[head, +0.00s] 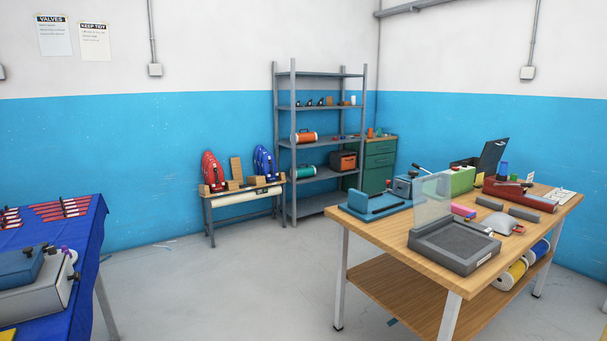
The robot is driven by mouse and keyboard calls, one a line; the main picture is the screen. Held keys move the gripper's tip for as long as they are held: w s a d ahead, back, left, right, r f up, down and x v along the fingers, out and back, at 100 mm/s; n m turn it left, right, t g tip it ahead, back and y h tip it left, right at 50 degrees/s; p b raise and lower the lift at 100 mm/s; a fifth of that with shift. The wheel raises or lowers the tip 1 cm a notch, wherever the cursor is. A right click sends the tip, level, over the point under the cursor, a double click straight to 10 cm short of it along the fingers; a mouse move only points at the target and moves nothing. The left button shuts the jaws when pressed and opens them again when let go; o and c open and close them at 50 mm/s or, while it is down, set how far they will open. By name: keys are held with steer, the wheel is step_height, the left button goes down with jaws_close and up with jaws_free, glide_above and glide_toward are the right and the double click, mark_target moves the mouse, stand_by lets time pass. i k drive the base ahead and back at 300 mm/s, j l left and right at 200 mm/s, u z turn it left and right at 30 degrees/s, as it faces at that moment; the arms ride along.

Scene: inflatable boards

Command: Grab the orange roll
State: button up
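The orange roll (306,137) lies on its side on a middle shelf of the grey rack (293,180) against the back wall. It has pale ends and what looks like a dark strap or handle. A teal roll (304,171) of similar shape lies on the shelf below it. My gripper and arm are not in the head view. The rack is far across the room from the camera.
A wooden workbench (440,277) loaded with tools fills the right foreground. A blue-covered table (85,240) stands at the left. A low bench (243,195) with red and blue boards stands left of the rack. Grey floor (220,280) between the tables is mostly clear.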

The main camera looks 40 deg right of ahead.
mark_target(309, 137)
steer(key=i+l+z, duration=0.15)
steer(key=i, duration=0.3)
steer(key=i+l+z, duration=0.2)
steer(key=i, duration=1.6)
steer(key=i+j+u, duration=0.1)
steer(key=i, duration=2.65)
steer(key=i+j+z, duration=0.15)
steer(key=i, duration=0.7)
steer(key=i+l+z, duration=0.1)
steer(key=i+z, duration=0.7)
steer(key=i+j+z, duration=0.15)
steer(key=i+z, duration=0.15)
steer(key=z, duration=0.15)
steer(key=i+l+z, duration=0.1)
steer(key=i+z, duration=0.5)
steer(key=i+l+u, duration=0.6)
steer(key=i, duration=0.15)
